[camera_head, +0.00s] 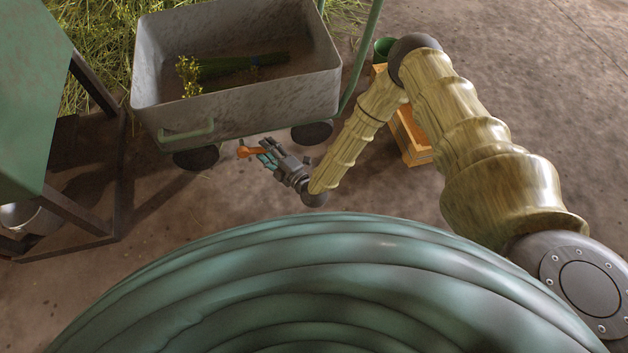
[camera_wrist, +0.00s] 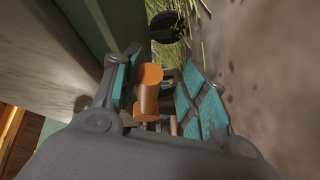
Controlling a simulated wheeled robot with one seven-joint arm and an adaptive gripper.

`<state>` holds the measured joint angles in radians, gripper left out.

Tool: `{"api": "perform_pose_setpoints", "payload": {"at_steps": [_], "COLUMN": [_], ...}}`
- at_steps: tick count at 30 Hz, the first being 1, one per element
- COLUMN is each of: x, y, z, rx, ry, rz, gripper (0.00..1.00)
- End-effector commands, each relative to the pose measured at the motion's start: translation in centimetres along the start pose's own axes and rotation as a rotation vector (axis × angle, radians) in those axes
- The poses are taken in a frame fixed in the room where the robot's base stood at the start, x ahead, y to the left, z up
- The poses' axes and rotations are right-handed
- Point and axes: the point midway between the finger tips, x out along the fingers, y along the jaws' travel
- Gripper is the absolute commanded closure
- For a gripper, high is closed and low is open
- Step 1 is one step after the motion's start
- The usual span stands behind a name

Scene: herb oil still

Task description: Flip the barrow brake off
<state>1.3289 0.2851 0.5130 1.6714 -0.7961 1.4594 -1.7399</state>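The barrow (camera_head: 240,125) is a grey metal tub with a green handle frame, in the upper left of the head view. An orange brake lever (camera_head: 244,151) sticks out low at its near side, close to the wheels. My gripper (camera_head: 268,158) is at the lever. In the wrist view the orange lever (camera_wrist: 148,92) lies between the teal finger pads of my gripper (camera_wrist: 158,98). The fingers stand apart around it, with a gap visible on the right side. Contact on the left side cannot be told. The lever's mount is partly hidden.
A bundle of yellow-flowered herbs (camera_head: 235,68) lies in the tub. A wooden crate (camera_head: 413,137) stands right of the barrow, partly behind my arm. A green machine on a dark frame (camera_head: 82,218) stands at the left. Bare floor lies in front of the barrow.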

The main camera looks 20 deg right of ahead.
Motion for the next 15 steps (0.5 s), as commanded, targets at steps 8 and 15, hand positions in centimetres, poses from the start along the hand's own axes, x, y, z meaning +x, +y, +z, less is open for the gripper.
{"api": "perform_pose_setpoints", "payload": {"at_steps": [8,15], "x": [0.0,-2.7], "y": [-0.7,-0.2], "z": [0.2,-0.2], "rx": [0.037,0.036], "ry": [0.006,0.008], "rz": [0.017,0.015], "gripper": [0.58,0.58]}}
